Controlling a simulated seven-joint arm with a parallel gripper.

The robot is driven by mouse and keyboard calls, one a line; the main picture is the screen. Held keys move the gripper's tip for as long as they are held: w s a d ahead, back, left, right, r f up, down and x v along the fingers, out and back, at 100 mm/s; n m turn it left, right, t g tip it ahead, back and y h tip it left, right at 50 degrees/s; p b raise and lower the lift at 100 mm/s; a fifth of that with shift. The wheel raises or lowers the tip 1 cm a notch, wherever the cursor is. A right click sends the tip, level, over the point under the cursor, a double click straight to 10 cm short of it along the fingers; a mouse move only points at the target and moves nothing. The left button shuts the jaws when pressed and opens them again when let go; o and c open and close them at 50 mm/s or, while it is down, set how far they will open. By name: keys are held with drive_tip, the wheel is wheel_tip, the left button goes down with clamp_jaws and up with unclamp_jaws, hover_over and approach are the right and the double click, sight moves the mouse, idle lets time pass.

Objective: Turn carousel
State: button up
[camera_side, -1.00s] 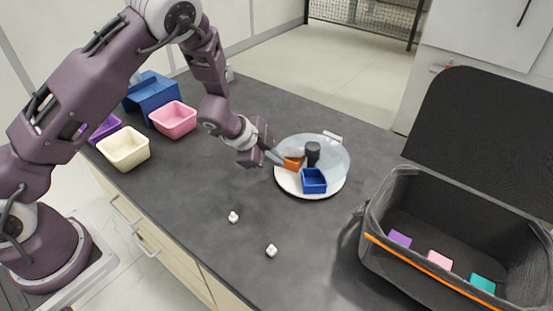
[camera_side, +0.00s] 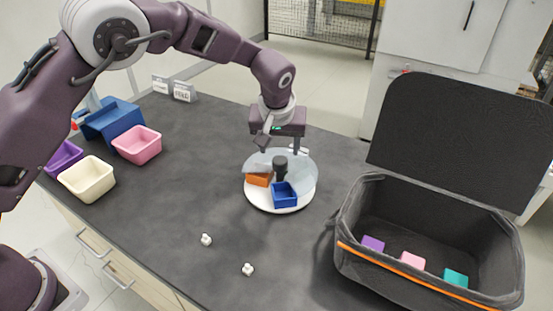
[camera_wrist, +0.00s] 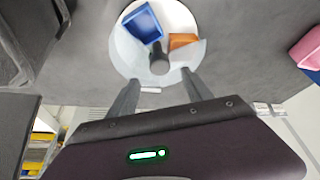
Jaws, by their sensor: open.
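The carousel (camera_side: 254,194) is a round white turntable on the dark counter. It carries a blue tray (camera_side: 285,194), an orange tray (camera_side: 259,180) and a dark upright knob (camera_side: 280,168) at its middle. A translucent grey cover (camera_side: 303,170) lies over much of it; the blue tray shows uncovered and the orange one partly under it. A short white handle (camera_wrist: 151,89) sticks out at the rim. My gripper (camera_wrist: 158,80) is open and empty, pointing down at the carousel's far side. In the wrist view the handle lies between its fingers; I cannot tell whether they touch it.
An open black case (camera_side: 400,285) with several small coloured blocks stands at the right. Pink (camera_side: 137,146), cream (camera_side: 87,180), purple (camera_side: 62,158) and blue (camera_side: 112,120) bins stand at the left. Two small white pieces (camera_side: 206,240) lie in front. The counter's middle is clear.

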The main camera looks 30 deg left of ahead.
sight(280, 160)
drive_tip(key=x, duration=0.6)
drive_tip(key=shift+w+f, duration=0.1)
drive_tip(key=shift+f, duration=0.3)
clamp_jaws()
